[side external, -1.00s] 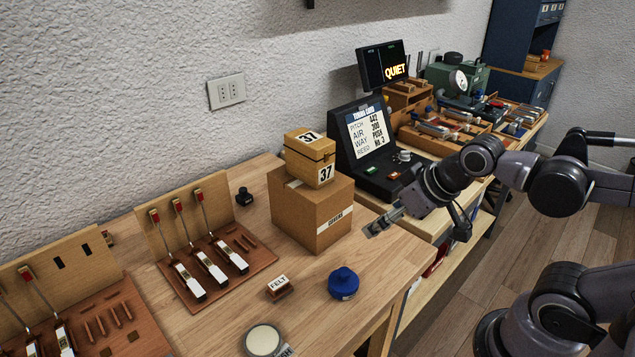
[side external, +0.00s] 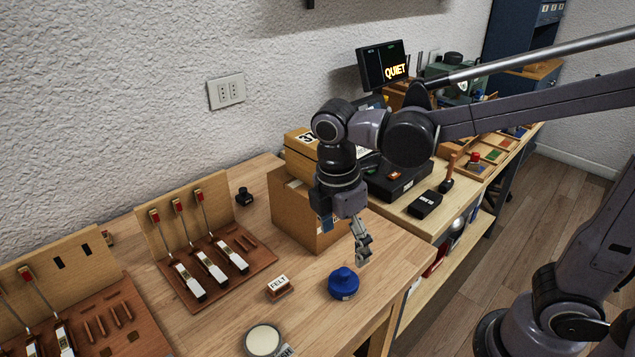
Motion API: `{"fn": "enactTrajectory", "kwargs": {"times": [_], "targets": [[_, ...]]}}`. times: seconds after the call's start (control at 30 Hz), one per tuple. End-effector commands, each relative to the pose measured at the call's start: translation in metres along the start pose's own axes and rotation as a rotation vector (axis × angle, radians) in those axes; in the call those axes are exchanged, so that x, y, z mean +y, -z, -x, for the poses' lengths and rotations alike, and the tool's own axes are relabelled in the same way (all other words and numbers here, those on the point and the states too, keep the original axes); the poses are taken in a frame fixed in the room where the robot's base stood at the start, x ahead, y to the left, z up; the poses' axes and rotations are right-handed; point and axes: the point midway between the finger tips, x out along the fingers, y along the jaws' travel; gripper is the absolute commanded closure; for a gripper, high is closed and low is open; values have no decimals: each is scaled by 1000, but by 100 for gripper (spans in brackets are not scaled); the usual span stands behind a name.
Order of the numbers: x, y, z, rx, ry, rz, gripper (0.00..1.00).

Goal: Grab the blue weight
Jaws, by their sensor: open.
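The blue weight (side external: 343,284) is a squat, rounded piece with a small knob on top. It stands upright on the wooden bench near its front right edge. My gripper (side external: 362,262) points down just above and slightly to the right of the knob, beyond it from this camera. The jaws are open and hold nothing. Whether a fingertip touches the weight cannot be told from this one view.
A small block marked FELT (side external: 279,288) lies left of the weight, and a round pale tin (side external: 263,341) is nearer the camera. The bench (side external: 320,318) is bare around the weight.

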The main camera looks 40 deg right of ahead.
Motion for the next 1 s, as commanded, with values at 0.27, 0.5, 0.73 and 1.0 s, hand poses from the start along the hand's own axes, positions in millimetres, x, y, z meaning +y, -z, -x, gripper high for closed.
{"fn": "enactTrajectory", "kwargs": {"times": [0.27, 0.5, 0.73, 1.0], "targets": [[1, 0, -35, 1, -2, -4, 17], [0, 0, -48, 2, -2, -5, 17], [3, 1, -68, 2, -2, -6, 17], [4, 2, -95, 3, -3, -6, 17]]}}
